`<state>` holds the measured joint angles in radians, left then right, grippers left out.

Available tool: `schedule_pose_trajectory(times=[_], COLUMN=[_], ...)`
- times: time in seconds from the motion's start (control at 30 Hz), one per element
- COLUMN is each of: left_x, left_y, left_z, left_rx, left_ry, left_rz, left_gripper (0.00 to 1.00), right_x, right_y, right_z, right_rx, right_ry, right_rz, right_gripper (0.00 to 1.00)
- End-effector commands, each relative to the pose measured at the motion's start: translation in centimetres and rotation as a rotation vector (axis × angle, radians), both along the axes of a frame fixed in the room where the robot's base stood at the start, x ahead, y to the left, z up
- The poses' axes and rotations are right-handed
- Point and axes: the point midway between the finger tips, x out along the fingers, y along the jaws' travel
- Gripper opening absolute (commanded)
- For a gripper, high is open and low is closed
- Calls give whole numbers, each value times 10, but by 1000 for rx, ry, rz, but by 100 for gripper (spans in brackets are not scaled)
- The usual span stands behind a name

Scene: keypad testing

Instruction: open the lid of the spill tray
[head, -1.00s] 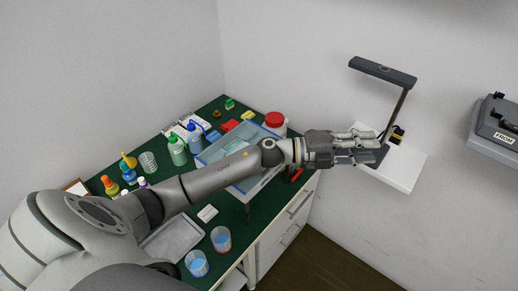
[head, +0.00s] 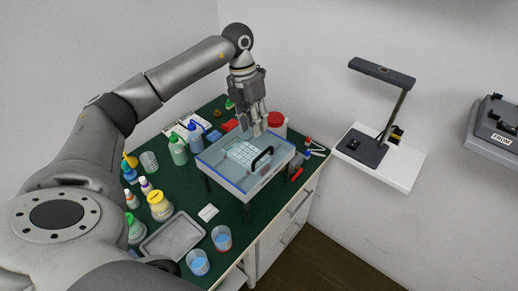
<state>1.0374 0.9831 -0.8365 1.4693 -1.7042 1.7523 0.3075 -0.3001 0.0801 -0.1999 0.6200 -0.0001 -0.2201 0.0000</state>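The spill tray looks to be the clear box (head: 222,178) with blue edges on the green table. Its clear lid (head: 215,155) lies flat over the top, and a black handle (head: 262,158) stands near its right front side. A white keypad (head: 244,152) shows through the lid. My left gripper (head: 257,130) points down over the back part of the box, behind the handle. Its fingers look spread and empty. I cannot tell whether the fingertips touch the lid. My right gripper is not in view.
A grey metal tray (head: 172,238) and two cups of blue liquid (head: 221,238) stand at the front. Several bottles (head: 178,150) line the left side. A red-capped jar (head: 277,122) stands behind the box. A lamp stand (head: 368,150) is on the white shelf at right.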

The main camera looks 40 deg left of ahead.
Motion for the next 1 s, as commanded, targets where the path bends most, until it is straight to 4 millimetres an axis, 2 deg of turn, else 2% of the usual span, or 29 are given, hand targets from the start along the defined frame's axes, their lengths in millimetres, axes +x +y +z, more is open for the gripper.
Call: schedule_pose_trajectory(times=[0.3, 0.5, 0.7, 0.93, 1.0], left_x=[-2, -2, -2, -2, -2], left_y=[-13, -19, -20, -20, -20], left_z=[-56, -84, -96, -97, -96], left_rx=[-4, -5, -4, -4, -5], left_ry=[6, 3, 1, 0, 0], left_rz=[-1, -2, -1, -2, -2], left_gripper=[32, 32, 32, 32, 23], right_x=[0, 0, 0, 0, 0], right_y=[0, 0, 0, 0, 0], right_z=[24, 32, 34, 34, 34], right_rx=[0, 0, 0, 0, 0], right_ry=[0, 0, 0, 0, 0], right_rz=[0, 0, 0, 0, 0], right_gripper=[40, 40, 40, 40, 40])
